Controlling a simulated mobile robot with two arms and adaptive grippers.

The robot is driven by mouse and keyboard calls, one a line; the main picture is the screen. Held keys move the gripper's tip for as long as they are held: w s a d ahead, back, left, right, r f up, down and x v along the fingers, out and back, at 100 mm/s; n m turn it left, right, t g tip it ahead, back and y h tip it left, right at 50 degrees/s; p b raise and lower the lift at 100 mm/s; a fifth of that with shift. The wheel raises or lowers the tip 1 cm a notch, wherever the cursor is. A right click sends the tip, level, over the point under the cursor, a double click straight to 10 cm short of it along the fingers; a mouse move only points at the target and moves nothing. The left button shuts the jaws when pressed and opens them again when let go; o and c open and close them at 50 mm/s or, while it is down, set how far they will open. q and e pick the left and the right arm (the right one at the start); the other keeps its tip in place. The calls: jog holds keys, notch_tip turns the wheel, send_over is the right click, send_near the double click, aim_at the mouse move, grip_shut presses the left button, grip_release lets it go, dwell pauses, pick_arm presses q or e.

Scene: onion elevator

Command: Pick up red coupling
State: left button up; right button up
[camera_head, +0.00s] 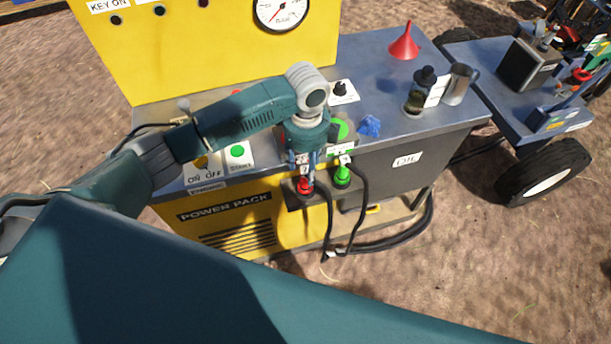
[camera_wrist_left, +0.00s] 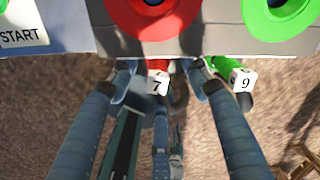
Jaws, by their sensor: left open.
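The red coupling (camera_head: 305,187) sits at the front of the power pack, beside a green coupling (camera_head: 342,175). In the left wrist view the red coupling (camera_wrist_left: 157,68) bears a white tag marked 7, and the green coupling (camera_wrist_left: 226,68) bears one marked 9. My left gripper (camera_head: 307,172) points down over the red coupling. In the left wrist view its two fingers (camera_wrist_left: 164,76) are open, one on each side of the red coupling; whether they touch it I cannot tell. The right gripper is not in view.
Black hoses (camera_head: 328,225) hang from the couplings. A red funnel (camera_head: 404,46), a dark bottle (camera_head: 420,88), a metal jug (camera_head: 459,84) and a blue cloth (camera_head: 369,126) stand or lie on the grey top. A wheeled cart (camera_head: 500,75) stands at the right.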

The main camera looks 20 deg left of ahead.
aim_at(306, 178)
pick_arm(q)
jog(key=shift+s+f, duration=0.1)
jog(key=shift+f, duration=0.25)
jog(key=f, duration=0.1)
jog(key=f+p, duration=0.1)
jog(key=f, duration=0.1)
jog(key=shift+s+f+p, duration=0.25)
jog(key=shift+s+p, duration=0.05)
jog(key=shift+f, duration=0.65)
jog(key=shift+w+r, duration=0.1)
grip_shut()
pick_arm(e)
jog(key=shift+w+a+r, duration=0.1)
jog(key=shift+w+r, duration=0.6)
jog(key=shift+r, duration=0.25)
